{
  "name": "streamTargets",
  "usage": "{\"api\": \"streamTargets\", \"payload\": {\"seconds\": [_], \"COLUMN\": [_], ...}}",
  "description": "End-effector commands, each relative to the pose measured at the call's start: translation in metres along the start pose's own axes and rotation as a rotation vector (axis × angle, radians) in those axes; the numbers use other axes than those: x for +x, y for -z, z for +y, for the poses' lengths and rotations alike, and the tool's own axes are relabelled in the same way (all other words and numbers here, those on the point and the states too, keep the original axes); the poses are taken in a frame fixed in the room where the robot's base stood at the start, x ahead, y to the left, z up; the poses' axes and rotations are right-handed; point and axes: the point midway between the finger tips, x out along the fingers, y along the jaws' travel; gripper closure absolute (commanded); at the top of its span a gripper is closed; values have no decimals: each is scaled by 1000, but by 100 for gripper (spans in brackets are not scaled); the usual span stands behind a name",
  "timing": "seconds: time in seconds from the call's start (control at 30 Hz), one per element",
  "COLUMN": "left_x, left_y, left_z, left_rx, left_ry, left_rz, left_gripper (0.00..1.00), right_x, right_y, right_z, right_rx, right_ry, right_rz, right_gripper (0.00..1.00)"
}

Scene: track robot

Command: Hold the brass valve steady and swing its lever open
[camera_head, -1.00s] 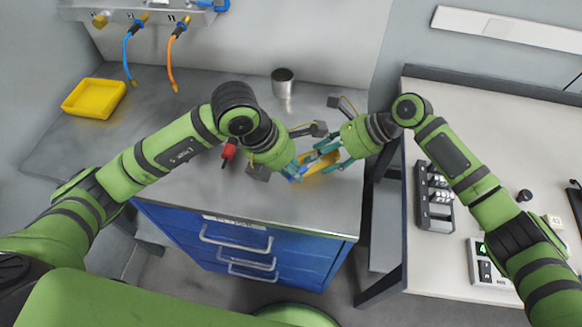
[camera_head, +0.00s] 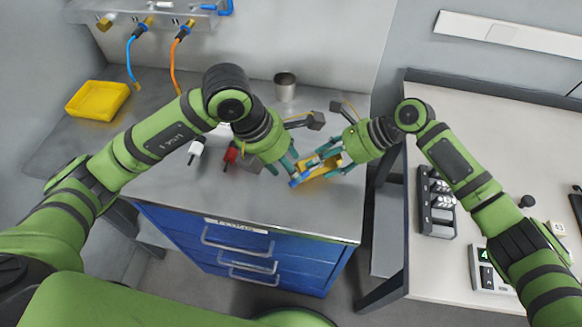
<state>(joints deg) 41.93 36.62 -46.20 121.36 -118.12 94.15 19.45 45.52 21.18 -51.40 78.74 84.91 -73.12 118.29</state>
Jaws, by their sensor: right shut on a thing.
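The brass valve (camera_head: 318,171) is a small yellow-gold body over the front right of the grey bench top, with a blue part, apparently its lever (camera_head: 296,182), at its left end. My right gripper (camera_head: 331,164) comes in from the right and is shut on the valve body. My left gripper (camera_head: 291,172) comes in from the upper left, its teal fingers close beside the blue part. Whether they touch it or are closed on it cannot be told. The fingers of both grippers hide parts of the valve.
A yellow tray (camera_head: 97,101) lies at the left and a metal cup (camera_head: 285,87) stands at the back. A red-handled item (camera_head: 231,154) and a white-handled item (camera_head: 196,148) lie beside my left arm. Blue drawers (camera_head: 235,250) are below; a pale bench (camera_head: 470,110) stands right.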

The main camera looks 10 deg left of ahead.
Motion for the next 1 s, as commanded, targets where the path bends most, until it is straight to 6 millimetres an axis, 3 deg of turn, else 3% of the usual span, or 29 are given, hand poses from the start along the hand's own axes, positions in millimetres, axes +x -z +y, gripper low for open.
{"api": "streamTargets", "payload": {"seconds": [0.1,0.33,0.5,0.77,0.8,0.9,1.0], "left_x": [-29,-70,-84,-86,-86,-83,-73], "left_y": [-1,-1,0,0,0,1,3], "left_z": [1,1,0,0,0,-3,-17], "left_rx": [2,-1,-1,-1,-1,3,25], "left_ry": [-6,-4,-1,-1,-1,14,85], "left_rz": [-3,-1,2,2,2,2,1], "left_gripper": [53,53,53,53,57,97,100], "right_x": [0,0,0,0,0,0,0], "right_y": [0,0,0,0,0,0,0], "right_z": [-1,-1,-1,-1,-1,-1,-1], "right_rx": [0,0,0,0,0,0,0], "right_ry": [2,2,2,2,2,2,2], "right_rz": [0,0,0,0,0,0,0], "right_gripper": [96,96,96,96,96,96,96]}}
